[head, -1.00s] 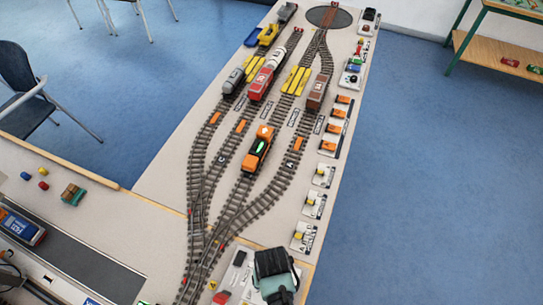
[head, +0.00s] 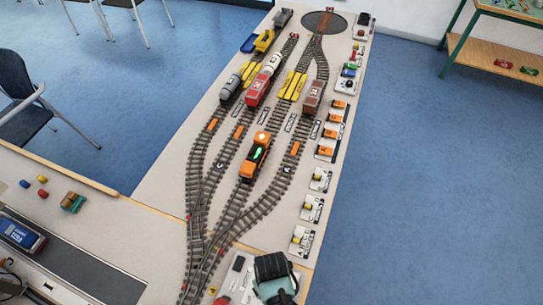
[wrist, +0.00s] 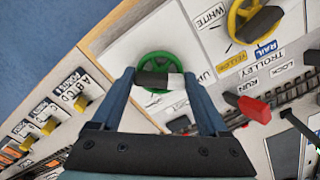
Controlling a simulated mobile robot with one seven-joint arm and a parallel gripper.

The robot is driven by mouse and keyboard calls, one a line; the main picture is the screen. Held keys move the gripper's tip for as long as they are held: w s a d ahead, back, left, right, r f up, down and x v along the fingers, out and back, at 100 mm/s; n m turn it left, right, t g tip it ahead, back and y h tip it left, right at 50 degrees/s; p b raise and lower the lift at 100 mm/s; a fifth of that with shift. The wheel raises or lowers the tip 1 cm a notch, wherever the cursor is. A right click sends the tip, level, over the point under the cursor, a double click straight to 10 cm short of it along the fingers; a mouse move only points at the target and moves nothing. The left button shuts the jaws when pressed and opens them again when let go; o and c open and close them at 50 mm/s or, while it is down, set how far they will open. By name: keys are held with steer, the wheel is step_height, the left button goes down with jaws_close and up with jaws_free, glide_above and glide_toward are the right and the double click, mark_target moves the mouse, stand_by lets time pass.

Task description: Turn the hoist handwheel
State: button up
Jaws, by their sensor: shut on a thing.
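In the wrist view a green handwheel (wrist: 160,58) sits on a white panel. A dark bar with a white end (wrist: 155,79) lies across its middle. My gripper (wrist: 160,82) is over it, with one finger at each end of the bar, shut on it. The label beside the wheel is mostly hidden by my right finger, so I cannot read whether it says hoist. In the head view my gripper (head: 274,272) is over the panel at the table's near end and hides the wheel.
A yellow handwheel (wrist: 240,22) with a similar bar stands to the upper right. A red lever (wrist: 252,108) is near my right finger. Control plates (head: 302,238) line the table's right edge. An orange locomotive (head: 254,158) and other rail cars stand on the tracks.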

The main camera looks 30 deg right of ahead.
steer(key=o, duration=1.2)
steer(key=shift+o, duration=0.2)
steer(key=shift+r, duration=0.1)
step_height(320, 180, up, 13)
